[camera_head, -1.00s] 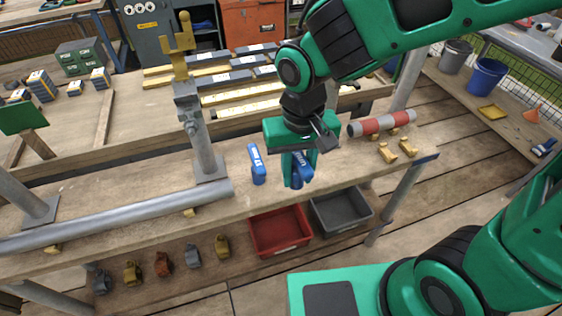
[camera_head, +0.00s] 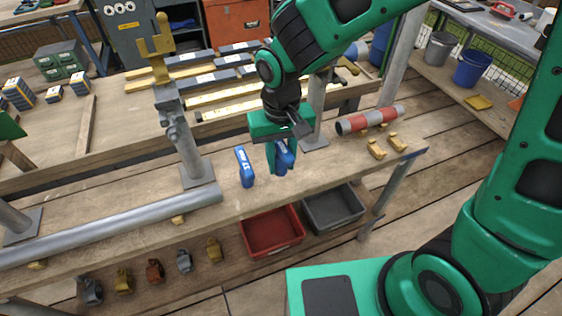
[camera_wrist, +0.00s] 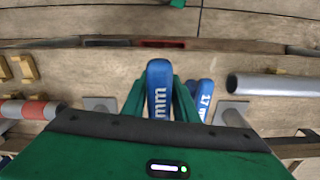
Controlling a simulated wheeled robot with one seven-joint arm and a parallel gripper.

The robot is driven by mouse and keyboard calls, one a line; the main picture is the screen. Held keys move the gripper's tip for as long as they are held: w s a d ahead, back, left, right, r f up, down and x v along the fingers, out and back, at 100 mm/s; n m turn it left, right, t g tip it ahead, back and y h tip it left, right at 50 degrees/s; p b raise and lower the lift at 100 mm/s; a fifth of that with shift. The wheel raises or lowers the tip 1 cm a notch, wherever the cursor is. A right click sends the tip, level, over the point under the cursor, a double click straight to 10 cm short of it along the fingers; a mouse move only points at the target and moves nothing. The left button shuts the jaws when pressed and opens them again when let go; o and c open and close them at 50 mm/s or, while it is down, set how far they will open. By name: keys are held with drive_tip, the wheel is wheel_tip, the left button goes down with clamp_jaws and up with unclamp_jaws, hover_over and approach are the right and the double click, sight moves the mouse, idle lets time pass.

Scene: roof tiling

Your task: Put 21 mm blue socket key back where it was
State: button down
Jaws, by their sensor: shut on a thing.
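My gripper (camera_head: 281,158) is shut on a blue socket key (camera_head: 285,157) above the front part of the wooden bench. In the wrist view the held key (camera_wrist: 159,92) sits between the two green fingers, with "mm" readable on it and its number hidden. A second blue socket key (camera_head: 244,166), marked 17 mm, stands on the bench just left of my gripper. It also shows in the wrist view (camera_wrist: 203,98), right of the held key. I cannot tell whether the held key touches the bench.
A grey pipe (camera_head: 110,222) lies along the bench at left, beside a post (camera_head: 190,150). A red and grey pipe (camera_head: 370,119) and yellow fittings (camera_head: 386,146) lie to the right. A red bin (camera_head: 272,233) and a grey bin (camera_head: 333,208) sit below the front edge.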

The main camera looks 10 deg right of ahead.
drive_tip(key=w+f, duration=0.2)
drive_tip(key=w, duration=0.1)
drive_tip(key=w+f, duration=0.1)
drive_tip(key=w, duration=0.1)
drive_tip(key=shift+w+a+f, duration=0.1)
drive_tip(key=shift+w+f, duration=0.05)
drive_tip(key=shift+w, duration=0.05)
drive_tip(key=shift+f, duration=1.95)
drive_tip(key=shift+f, duration=0.15)
drive_tip(key=c, duration=1.4)
unclamp_jaws()
wheel_tip(320, 180, up, 12)
